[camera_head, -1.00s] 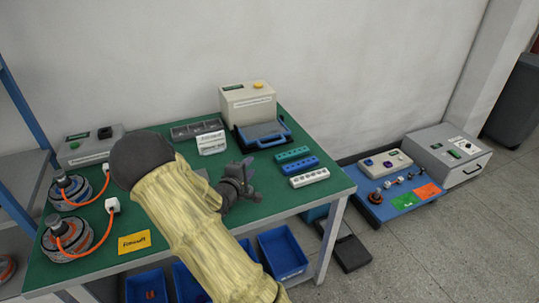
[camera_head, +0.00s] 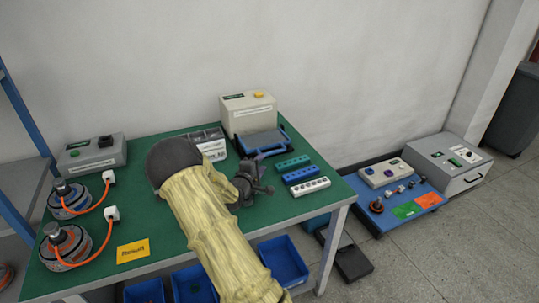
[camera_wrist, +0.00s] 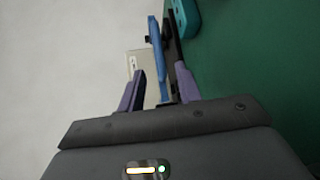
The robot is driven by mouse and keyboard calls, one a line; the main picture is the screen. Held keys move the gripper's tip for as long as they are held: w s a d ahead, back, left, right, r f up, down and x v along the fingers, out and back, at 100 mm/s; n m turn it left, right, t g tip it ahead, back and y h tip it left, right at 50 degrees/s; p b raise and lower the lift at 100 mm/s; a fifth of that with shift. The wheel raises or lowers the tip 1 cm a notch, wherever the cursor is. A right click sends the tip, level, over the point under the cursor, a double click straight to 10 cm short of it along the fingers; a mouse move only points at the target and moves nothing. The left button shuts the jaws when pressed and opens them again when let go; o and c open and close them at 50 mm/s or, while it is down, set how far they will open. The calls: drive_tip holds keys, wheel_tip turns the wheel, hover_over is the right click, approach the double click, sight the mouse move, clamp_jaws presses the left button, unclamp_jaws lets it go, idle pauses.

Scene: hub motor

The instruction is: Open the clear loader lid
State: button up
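The loader is a beige box (camera_head: 250,115) with a yellow button at the back of the green table. Its blue-framed lid (camera_head: 284,139) lies low in front of it, with a dark inner panel; I cannot tell how clear the panel is. My gripper (camera_head: 258,160) is just in front of the lid, at its left part in the head view. In the wrist view my gripper (camera_wrist: 158,88) is open, its purple fingers apart on either side of the lid's blue edge (camera_wrist: 154,32). I cannot tell whether they touch it. The beige box (camera_wrist: 138,62) shows behind.
Teal, blue and white socket strips (camera_head: 302,174) lie right of my gripper. A pale bin (camera_head: 213,148) stands to its left, partly behind my arm. Two motors (camera_head: 70,240) with orange cables and a yellow card (camera_head: 132,251) lie at the left.

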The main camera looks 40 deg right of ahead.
sight(269, 154)
drive_tip(key=x, duration=0.9)
drive_tip(key=shift+d, duration=0.1)
drive_tip(key=shift+w, duration=0.1)
drive_tip(key=shift+c, duration=0.2)
clamp_jaws()
